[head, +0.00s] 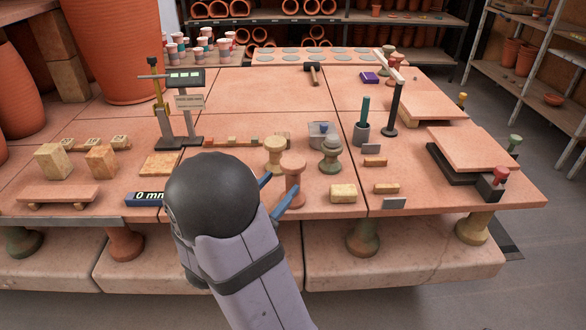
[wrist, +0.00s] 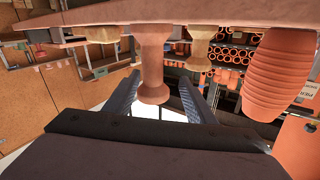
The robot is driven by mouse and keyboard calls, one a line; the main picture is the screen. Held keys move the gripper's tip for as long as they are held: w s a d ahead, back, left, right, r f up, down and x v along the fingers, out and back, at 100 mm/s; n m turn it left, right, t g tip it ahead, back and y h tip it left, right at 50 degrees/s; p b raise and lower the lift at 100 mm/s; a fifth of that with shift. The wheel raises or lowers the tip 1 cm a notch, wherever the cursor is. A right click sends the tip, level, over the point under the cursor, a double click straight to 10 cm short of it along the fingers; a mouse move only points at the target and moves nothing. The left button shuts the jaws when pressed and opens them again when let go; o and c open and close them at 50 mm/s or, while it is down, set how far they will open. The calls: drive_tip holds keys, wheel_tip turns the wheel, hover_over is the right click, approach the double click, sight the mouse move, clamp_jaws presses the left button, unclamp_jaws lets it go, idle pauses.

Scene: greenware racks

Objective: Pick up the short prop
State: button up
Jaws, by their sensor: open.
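A terracotta, spool-shaped prop (head: 293,170) stands upright at the front middle of the table. A cream prop (head: 274,148) stands behind it to the left, and a grey-green prop (head: 331,153) behind it to the right. I cannot tell for certain which is the short one. My gripper (head: 282,183) is open, its blue fingers reaching in low from the front around the terracotta prop. In the wrist view, which is upside down, this prop (wrist: 153,62) shows between the two fingers (wrist: 158,88), with gaps on both sides.
Small tan blocks (head: 343,193) lie to the right of the terracotta prop. A blue level marked "0 mm" (head: 145,199) lies to the left, by a digital height gauge (head: 185,82). A green tool in a cup (head: 362,130) and stacked boards (head: 470,147) stand farther right.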

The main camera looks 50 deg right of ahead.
sight(301, 171)
drive_tip(key=shift+s+d+r+n, duration=0.1)
drive_tip(key=shift+s+d+n, duration=0.1)
drive_tip(key=shift+d, duration=0.15)
drive_tip(key=shift+s+d+r+n, duration=0.1)
drive_tip(key=shift+d+n, duration=0.1)
drive_tip(key=shift+d, duration=0.15)
drive_tip(key=shift+w+d+f+n+p, duration=0.1)
drive_tip(key=shift+d+f+n+p, duration=0.2)
drive_tip(key=shift+d+f+n, duration=0.15)
drive_tip(key=shift+f+x, duration=0.15)
drive_tip(key=shift+x, duration=1.65)
drive_tip(key=shift+f+x, duration=0.2)
drive_tip(key=shift+x, duration=1.6)
clamp_jaws()
